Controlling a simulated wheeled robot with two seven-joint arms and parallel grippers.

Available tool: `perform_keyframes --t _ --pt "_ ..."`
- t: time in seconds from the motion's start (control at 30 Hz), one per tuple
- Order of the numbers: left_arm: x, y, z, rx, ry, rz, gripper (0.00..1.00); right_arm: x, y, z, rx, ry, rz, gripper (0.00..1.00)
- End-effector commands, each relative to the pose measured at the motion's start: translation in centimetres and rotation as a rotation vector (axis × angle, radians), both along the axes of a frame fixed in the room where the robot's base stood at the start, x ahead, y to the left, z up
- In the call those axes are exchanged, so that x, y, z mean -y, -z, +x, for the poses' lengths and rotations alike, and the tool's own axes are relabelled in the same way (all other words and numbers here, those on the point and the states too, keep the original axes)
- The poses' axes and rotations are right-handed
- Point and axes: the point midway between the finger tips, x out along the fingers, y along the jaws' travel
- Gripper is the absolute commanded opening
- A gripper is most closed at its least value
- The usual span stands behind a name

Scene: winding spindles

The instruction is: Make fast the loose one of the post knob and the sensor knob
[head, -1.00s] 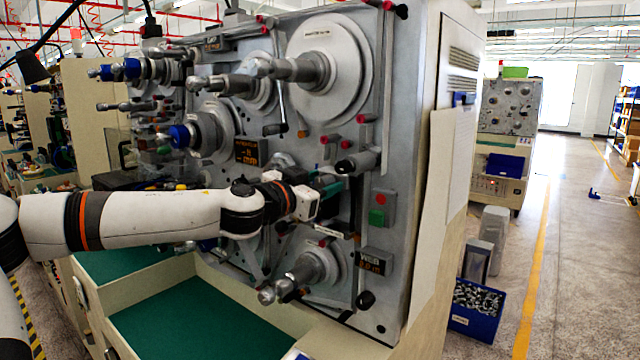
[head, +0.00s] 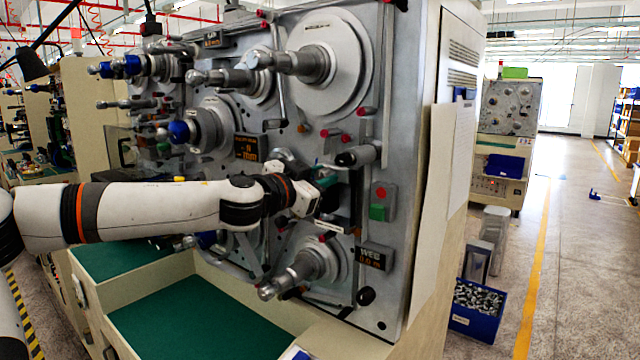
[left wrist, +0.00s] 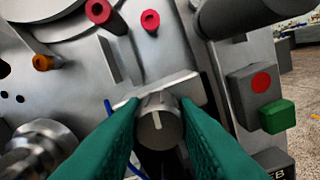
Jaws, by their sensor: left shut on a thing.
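My left gripper (head: 326,182) reaches the machine's front panel, and its green fingers show partly in the head view. In the left wrist view the two green fingers (left wrist: 160,118) are shut on the sides of a grey ribbed knob (left wrist: 157,130) with a pale line on its face. The knob sits in front of a pale metal bar (left wrist: 178,90). A thin blue cable (left wrist: 108,108) passes beside it. I cannot tell whether this is the post knob or the sensor knob, and I cannot make out the other one. My right gripper is not in view.
A dark cylindrical handle (left wrist: 240,15) projects above right of the held knob. A box with red and green buttons (head: 381,201) is to the right. A spindle (head: 300,268) sticks out below. Green-lined trays (head: 190,325) lie in front of the panel.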

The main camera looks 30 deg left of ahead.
Motion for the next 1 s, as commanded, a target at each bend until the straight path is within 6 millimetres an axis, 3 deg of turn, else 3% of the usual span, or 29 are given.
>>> perform_keyframes --t 0.3,1.0 --pt "0.0 0.3 0.0 0.024 -0.001 0.29 0.04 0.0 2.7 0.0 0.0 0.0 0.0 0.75" --pt "0.0 0.3 0.0 0.074 -0.001 0.953 0.04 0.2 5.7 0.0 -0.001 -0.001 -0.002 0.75"
